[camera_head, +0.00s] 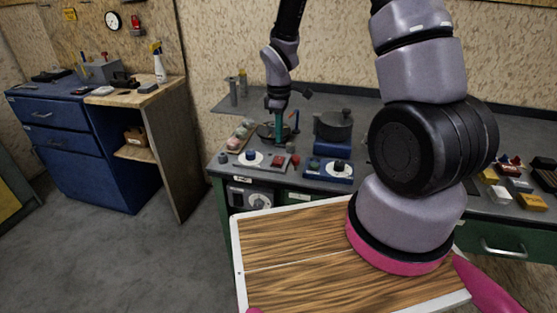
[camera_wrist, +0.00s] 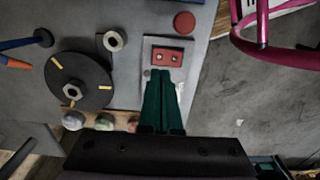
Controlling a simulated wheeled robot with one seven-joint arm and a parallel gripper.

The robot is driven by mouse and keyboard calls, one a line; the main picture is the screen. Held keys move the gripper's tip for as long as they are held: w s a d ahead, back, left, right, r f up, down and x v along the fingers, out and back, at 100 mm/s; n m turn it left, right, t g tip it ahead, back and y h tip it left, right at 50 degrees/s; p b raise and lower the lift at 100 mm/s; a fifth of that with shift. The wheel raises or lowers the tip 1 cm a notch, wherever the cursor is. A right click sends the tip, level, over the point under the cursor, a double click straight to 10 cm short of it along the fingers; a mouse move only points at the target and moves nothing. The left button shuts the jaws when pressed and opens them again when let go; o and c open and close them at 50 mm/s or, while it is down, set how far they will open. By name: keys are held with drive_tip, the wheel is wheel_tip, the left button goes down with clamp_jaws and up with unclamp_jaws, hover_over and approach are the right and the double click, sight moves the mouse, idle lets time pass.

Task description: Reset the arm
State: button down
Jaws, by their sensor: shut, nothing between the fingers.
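My gripper (camera_head: 278,132) hangs from my raised arm over the far workbench in the head view, pointing down. In the wrist view its two dark green fingers (camera_wrist: 163,78) are together with nothing between them.
The grey workbench (camera_head: 225,160) carries a dark pot-like machine (camera_head: 333,126), dials and small blocks. A black disc with yellow marks (camera_wrist: 78,82) and a red round button (camera_wrist: 184,22) lie near my fingers. A blue cabinet (camera_head: 70,150) stands left; the floor between is clear.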

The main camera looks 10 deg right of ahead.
drive_tip(key=shift+r, duration=0.3)
